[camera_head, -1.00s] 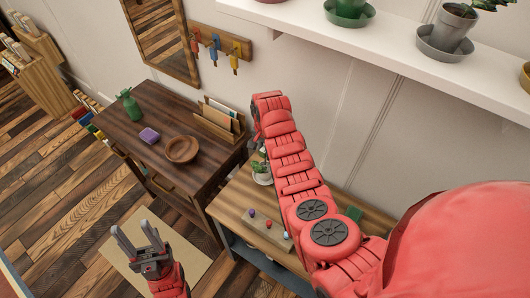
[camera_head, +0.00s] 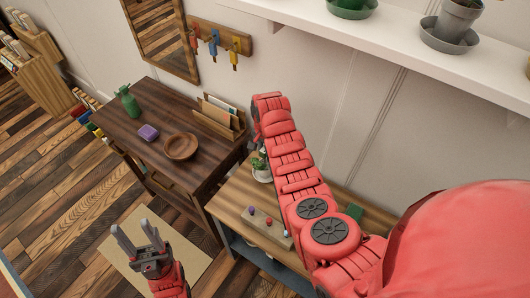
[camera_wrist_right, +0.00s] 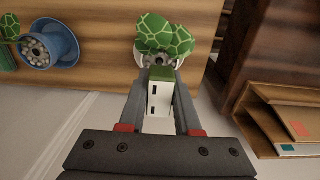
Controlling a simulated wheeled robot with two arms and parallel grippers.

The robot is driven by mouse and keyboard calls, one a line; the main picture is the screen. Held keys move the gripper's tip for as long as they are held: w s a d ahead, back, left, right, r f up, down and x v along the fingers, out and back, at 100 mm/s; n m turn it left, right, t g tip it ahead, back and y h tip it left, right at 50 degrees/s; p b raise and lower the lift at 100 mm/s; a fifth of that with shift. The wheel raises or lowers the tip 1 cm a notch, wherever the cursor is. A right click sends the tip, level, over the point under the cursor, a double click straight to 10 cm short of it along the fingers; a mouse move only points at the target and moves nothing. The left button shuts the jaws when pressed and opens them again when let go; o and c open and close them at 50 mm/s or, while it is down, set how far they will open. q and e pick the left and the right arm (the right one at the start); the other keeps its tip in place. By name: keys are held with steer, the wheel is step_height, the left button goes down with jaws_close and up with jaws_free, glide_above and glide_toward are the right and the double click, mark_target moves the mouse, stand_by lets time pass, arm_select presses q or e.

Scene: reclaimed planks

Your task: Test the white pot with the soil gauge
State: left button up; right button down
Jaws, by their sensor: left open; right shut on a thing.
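My right gripper (camera_wrist_right: 161,88) is shut on the soil gauge (camera_wrist_right: 158,98), a white block with dark slots and a green end. The gauge's green end points at the white pot (camera_wrist_right: 139,60), which holds a plant with large, pale-veined green leaves. The gauge overlaps the pot's near edge in the right wrist view; I cannot tell whether its tip is in the soil. In the head view the white pot (camera_head: 263,176) shows partly behind my right arm, which hides the right gripper and gauge. My left gripper (camera_head: 130,230) is open and empty, low at the left.
A blue pot (camera_wrist_right: 60,42) with pebbles stands left of the white pot on the wooden bench (camera_head: 232,198). A shelf (camera_head: 400,38) overhangs the right.

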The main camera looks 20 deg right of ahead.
steer(key=shift+f+b, duration=1.15)
steer(key=shift+f, duration=0.6)
steer(key=c, duration=0.5)
jaws_free()
steer(key=shift+r, duration=0.1)
steer(key=shift+r, duration=0.55)
step_height(320, 180, up, 7)
steer(key=shift+w+f+b, duration=0.1)
steer(key=shift+f+b, duration=0.1)
steer(key=shift+b, duration=0.7)
step_height(320, 180, up, 8)
steer(key=p, duration=0.3)
glide_above(265, 165)
steer(key=shift+w, duration=0.1)
steer(key=shift+r+p, duration=0.3)
steer(key=shift+r, duration=0.45)
